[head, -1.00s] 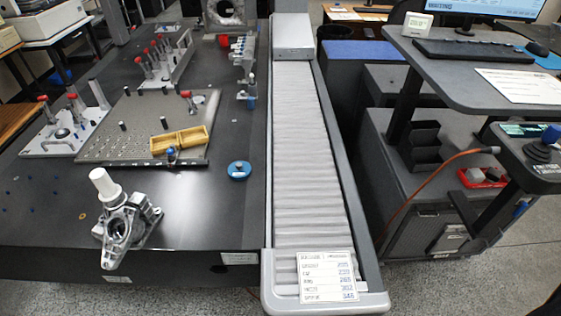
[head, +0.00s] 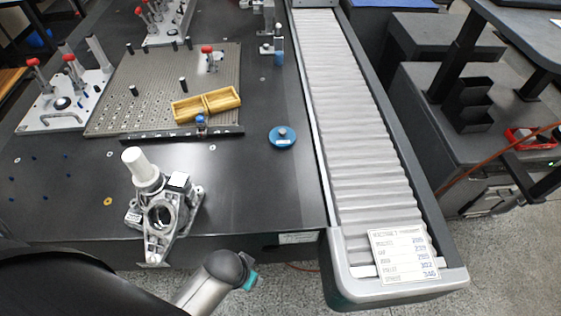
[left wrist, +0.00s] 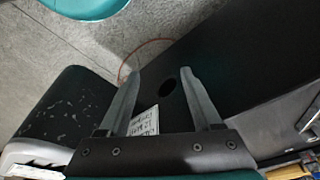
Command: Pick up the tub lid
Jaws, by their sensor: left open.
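The likely tub lid is a round blue disc with a small knob (head: 282,136). It lies flat on the dark table, left of the roller conveyor, with clear table around it. My left arm comes in at the bottom of the head view, in front of the table's front edge; its fingers are hidden there. In the left wrist view my left gripper (left wrist: 157,78) is open, with nothing between its fingers. The disc does not show in that view. My right gripper is not in view.
A metal casting with a white cylinder (head: 160,215) stands near the table's front edge. A yellow open box (head: 207,104) sits on the perforated plate (head: 125,92). The roller conveyor (head: 365,120) carries a printed card (head: 403,256). Table between casting and disc is clear.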

